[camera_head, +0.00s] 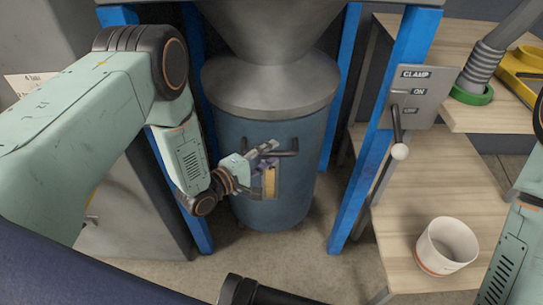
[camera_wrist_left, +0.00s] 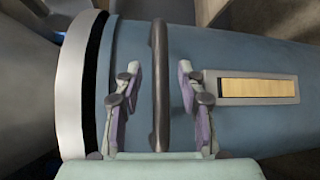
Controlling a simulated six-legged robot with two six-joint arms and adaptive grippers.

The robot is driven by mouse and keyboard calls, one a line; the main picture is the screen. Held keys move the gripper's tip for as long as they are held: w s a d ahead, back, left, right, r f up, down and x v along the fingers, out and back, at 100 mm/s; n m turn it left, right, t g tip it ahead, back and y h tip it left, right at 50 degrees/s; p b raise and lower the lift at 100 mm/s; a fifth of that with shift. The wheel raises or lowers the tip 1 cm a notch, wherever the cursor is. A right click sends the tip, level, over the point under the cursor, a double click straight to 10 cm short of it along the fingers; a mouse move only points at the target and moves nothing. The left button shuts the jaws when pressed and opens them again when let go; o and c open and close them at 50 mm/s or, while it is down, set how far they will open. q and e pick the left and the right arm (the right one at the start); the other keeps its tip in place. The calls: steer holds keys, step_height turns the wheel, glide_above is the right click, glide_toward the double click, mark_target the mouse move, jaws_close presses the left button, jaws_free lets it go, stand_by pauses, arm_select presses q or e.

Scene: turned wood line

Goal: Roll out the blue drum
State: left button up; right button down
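The blue drum (camera_head: 305,185) stands upright on the floor under a grey funnel-shaped hood (camera_head: 270,88), between blue posts. A dark handle (camera_head: 287,153) and a yellow strip in a frame are on its front. My left gripper (camera_head: 268,156) is at the handle. In the left wrist view the left gripper (camera_wrist_left: 160,88) is open, with the handle bar (camera_wrist_left: 158,50) between its fingers and a gap on both sides. The drum's blue wall (camera_wrist_left: 235,50) lies behind, with a dark band between it and the pale hood rim. My right gripper is out of view; part of its arm shows at the right edge.
A grey CLAMP panel (camera_head: 419,88) with ON marked has a lever whose white knob (camera_head: 400,152) hangs down. Blue posts (camera_head: 352,195) flank the drum. Wooden shelves (camera_head: 405,210) at right hold a white cup-like container (camera_head: 446,246). Some floor in front is clear.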

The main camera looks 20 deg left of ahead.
arm_select(q)
steer(key=shift+x, duration=0.75)
steer(key=shift+s, duration=0.1)
steer(key=shift+c, duration=0.8)
jaws_close()
